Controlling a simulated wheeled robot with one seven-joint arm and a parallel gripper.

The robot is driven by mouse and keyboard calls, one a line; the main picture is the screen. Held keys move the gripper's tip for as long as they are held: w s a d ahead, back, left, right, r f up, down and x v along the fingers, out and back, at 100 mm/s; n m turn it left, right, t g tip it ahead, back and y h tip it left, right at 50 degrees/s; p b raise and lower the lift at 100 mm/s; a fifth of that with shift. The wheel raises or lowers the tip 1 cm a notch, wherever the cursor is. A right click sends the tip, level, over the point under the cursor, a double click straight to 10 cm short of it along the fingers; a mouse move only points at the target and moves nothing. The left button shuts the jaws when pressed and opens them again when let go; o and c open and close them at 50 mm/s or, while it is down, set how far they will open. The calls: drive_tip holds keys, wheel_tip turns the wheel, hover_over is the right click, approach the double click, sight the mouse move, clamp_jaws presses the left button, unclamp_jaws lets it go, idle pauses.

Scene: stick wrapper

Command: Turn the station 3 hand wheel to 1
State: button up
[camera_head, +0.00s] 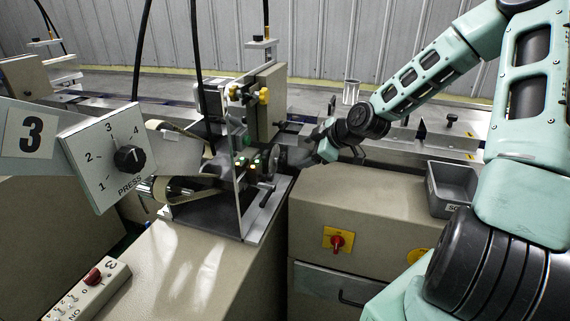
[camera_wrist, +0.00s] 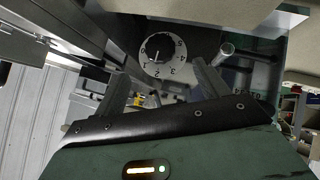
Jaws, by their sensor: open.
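The hand wheel (camera_wrist: 160,54) shows in the wrist view as a dark disc with a pale numbered dial; several digits are legible, upside down or tilted. A pale cylindrical knob (camera_wrist: 227,48) stands just right of the dial. In the head view the hand wheel (camera_head: 271,161) is a small dark disc on the right side of the station 3 frame, partly hidden. My gripper (camera_wrist: 164,88) is open and empty, with the dial beyond and between its two fingers. In the head view my gripper (camera_head: 312,150) is right of the wheel, apparently apart from it.
A switch box (camera_head: 92,286) sits at front left. A grey bin (camera_head: 453,188) and a red switch (camera_head: 338,241) are at right. The metal frame plate (camera_head: 239,190) stands beside the wheel.

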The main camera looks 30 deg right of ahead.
sight(285, 162)
drive_tip(key=x, duration=1)
drive_tip(key=shift+w+f, duration=0.25)
drive_tip(key=shift+f, duration=0.05)
drive_tip(key=c, duration=1)
